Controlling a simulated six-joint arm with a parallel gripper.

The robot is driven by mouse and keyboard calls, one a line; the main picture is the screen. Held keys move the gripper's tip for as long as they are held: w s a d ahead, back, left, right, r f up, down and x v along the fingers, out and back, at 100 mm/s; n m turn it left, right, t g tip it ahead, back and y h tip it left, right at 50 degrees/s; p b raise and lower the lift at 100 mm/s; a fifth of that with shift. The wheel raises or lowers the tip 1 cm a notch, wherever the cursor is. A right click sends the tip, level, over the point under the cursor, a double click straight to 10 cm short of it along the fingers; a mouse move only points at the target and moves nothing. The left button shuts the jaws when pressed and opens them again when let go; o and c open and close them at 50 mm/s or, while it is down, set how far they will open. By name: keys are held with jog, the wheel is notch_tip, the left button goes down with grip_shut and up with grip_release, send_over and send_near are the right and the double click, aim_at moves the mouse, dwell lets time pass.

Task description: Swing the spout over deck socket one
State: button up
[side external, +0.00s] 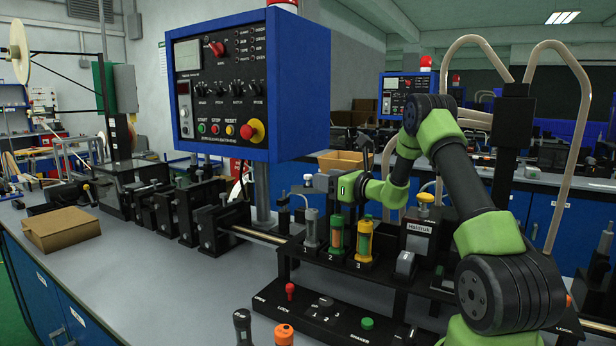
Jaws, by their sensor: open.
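The deck (340,266) is a black raised rack with positions numbered 1, 2 and 3. At socket one stands a grey cylinder (311,228). My gripper (308,188) is open and reaches in from the right, above and behind the cylinders at one and two. Its fingertips are small and partly merge with a post behind them. I cannot tell which part is the spout; none is clearly identifiable over socket one.
A blue control box (245,85) overhangs the bench at centre left. A labelled grey box with a yellow knob (420,228) stands right of the deck. A lower panel (325,310) carries a red lever and green button.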

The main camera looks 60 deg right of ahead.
aim_at(308, 176)
jog(key=shift+w+d, duration=0.15)
jog(key=shift+w, duration=0.9)
jog(key=shift+w+d, duration=0.2)
jog(key=shift+w, duration=0.8)
jog(key=shift+w+d, duration=0.15)
jog(key=shift+w, duration=0.9)
grip_shut()
